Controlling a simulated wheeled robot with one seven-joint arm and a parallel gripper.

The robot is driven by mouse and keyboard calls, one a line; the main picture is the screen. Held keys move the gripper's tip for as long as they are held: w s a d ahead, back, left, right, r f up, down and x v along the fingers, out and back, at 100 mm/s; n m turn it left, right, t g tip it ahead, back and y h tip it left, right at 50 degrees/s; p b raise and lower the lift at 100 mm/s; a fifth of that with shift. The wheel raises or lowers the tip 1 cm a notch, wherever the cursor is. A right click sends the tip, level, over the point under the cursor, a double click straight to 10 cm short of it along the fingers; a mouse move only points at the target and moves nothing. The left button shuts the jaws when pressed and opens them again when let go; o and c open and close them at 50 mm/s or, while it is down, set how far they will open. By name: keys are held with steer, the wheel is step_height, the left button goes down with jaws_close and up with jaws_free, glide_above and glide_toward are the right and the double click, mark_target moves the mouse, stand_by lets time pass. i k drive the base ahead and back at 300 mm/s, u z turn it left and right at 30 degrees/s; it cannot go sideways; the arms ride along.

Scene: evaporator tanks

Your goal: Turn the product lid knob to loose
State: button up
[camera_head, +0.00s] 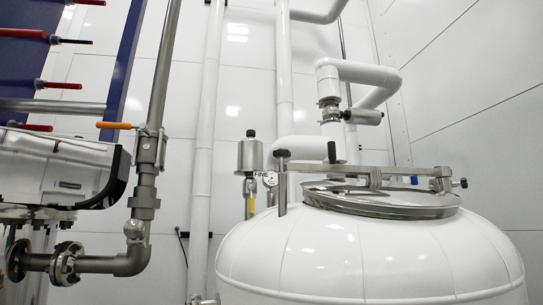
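The product lid (385,203) is a round shiny metal cover on top of the white domed tank (370,255) at the lower right. A flat metal bar (345,170) runs across above the lid. A small dark knob (464,183) sticks out at the bar's right end, beside a metal bracket (443,178). A black upright handle (332,152) stands on the bar left of the middle. I cannot tell from this view which one is the lid knob, or whether it is tight or loose. My gripper is not in view.
A metal post with a black cap (282,180) stands left of the lid. White pipes (360,72) rise behind the tank. At left are a steel pipe with an orange-handled valve (114,125) and a shiny housing (50,172). The space above the lid's right side looks clear.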

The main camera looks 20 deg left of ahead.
mark_target(282, 154)
steer(key=k, duration=1.25)
steer(key=u, duration=1.05)
steer(key=i, duration=0.9)
steer(key=z, duration=0.05)
